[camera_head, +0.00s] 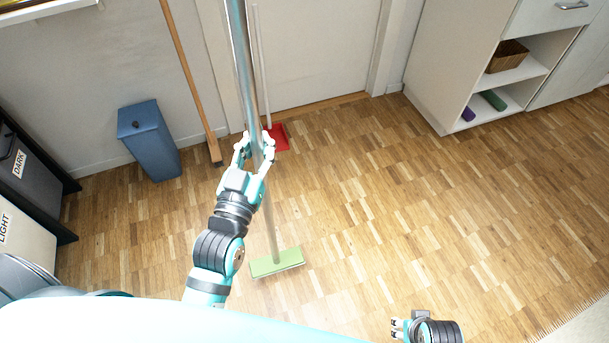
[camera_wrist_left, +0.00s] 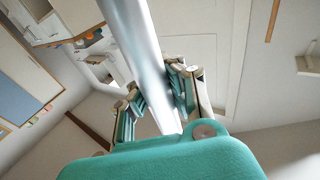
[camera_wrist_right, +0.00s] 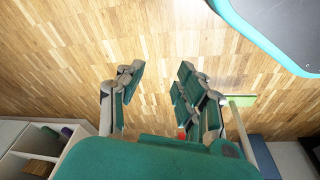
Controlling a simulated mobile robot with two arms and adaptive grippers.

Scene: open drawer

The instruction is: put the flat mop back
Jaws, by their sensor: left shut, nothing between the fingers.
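The flat mop has a green head (camera_head: 277,264) on the floor and a long silver handle (camera_head: 243,60) rising nearly upright past the top edge. My left gripper (camera_head: 255,148) is shut at the handle, part way up. My right gripper (camera_head: 396,328) is low at the bottom edge, away from the mop. In the right wrist view its fingers (camera_wrist_right: 158,88) are apart and empty; the mop head (camera_wrist_right: 240,101) shows beyond.
A red-headed tool (camera_head: 278,137) with a thin pale handle stands by the door (camera_head: 315,50). A wooden pole (camera_head: 190,80) leans on the wall beside a blue bin (camera_head: 150,145). Labelled hampers (camera_head: 22,235) stand left, an open-shelved cabinet (camera_head: 440,75) right. The floor at centre right is clear.

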